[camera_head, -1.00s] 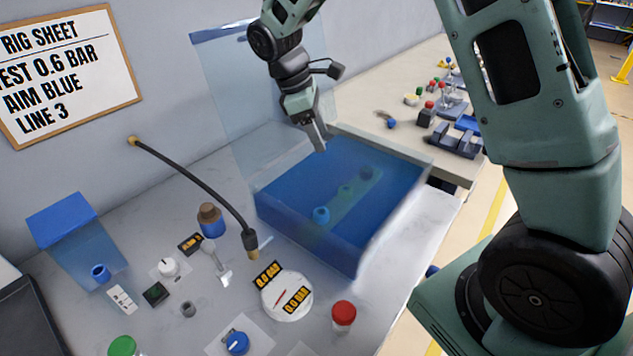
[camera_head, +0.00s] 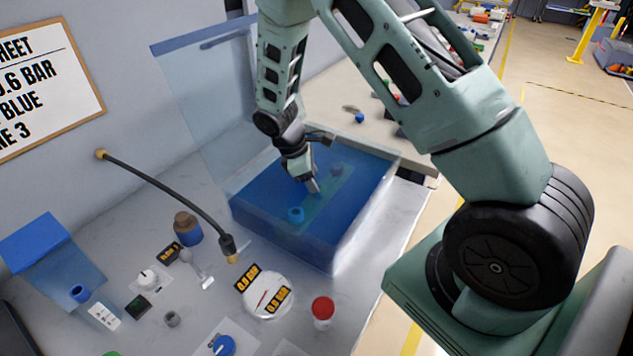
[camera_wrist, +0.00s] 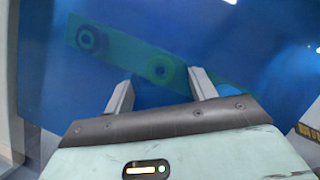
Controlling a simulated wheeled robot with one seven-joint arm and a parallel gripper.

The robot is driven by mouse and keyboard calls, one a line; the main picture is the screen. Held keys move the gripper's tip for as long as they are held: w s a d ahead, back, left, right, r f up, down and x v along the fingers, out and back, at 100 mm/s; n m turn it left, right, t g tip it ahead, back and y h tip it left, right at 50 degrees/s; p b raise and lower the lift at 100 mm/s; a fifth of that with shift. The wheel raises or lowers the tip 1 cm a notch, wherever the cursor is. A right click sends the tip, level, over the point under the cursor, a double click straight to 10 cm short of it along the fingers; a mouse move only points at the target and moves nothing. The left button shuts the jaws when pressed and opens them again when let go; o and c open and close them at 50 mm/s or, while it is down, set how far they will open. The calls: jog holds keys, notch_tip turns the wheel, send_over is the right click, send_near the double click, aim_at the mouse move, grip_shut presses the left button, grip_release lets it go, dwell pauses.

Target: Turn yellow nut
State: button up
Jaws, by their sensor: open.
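In the wrist view a strip-shaped plate (camera_wrist: 125,50) lies in blue-tinted surroundings and carries two round nuts. The nut (camera_wrist: 159,70) ahead of the gap between my fingers looks yellow-green through the blue tint. A darker blue nut (camera_wrist: 92,40) is at the plate's left end. My gripper (camera_wrist: 160,88) is open and empty, its fingertips apart and just short of the yellow-green nut. In the head view my gripper (camera_head: 314,187) reaches down into the blue transparent box (camera_head: 285,248), above the plate. A blue nut (camera_head: 296,214) shows nearer and a dim one (camera_head: 337,170) farther; the yellow one is hidden.
The box's clear lid (camera_head: 205,95) stands raised at the back left. A black hose (camera_head: 170,188) arches beside the box. A gauge (camera_head: 267,297), a red-capped jar (camera_head: 323,310) and a brown-capped bottle (camera_head: 187,229) stand in front of it on the bench.

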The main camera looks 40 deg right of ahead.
jog(key=shift+x, duration=0.9)
jog(key=shift+r, duration=0.1)
jog(key=shift+c, duration=0.4)
jog(key=c, duration=0.9)
jog(key=shift+m, duration=0.4)
jog(key=m+y, duration=0.1)
jog(key=m, duration=0.1)
jog(key=m+g, duration=0.1)
jog(key=m, duration=0.1)
jog(key=shift+w+d+m+y, duration=0.1)
jog(key=shift+w+m+y, duration=0.05)
jog(key=shift+m+y, duration=0.2)
jog(key=m+y, duration=0.1)
jog(key=m, duration=0.3)
jog(key=shift+m+g+y+b, duration=0.3)
jog(key=shift+m+g+y, duration=0.05)
jog(key=shift+g, duration=0.05)
jog(key=shift+d, duration=0.1)
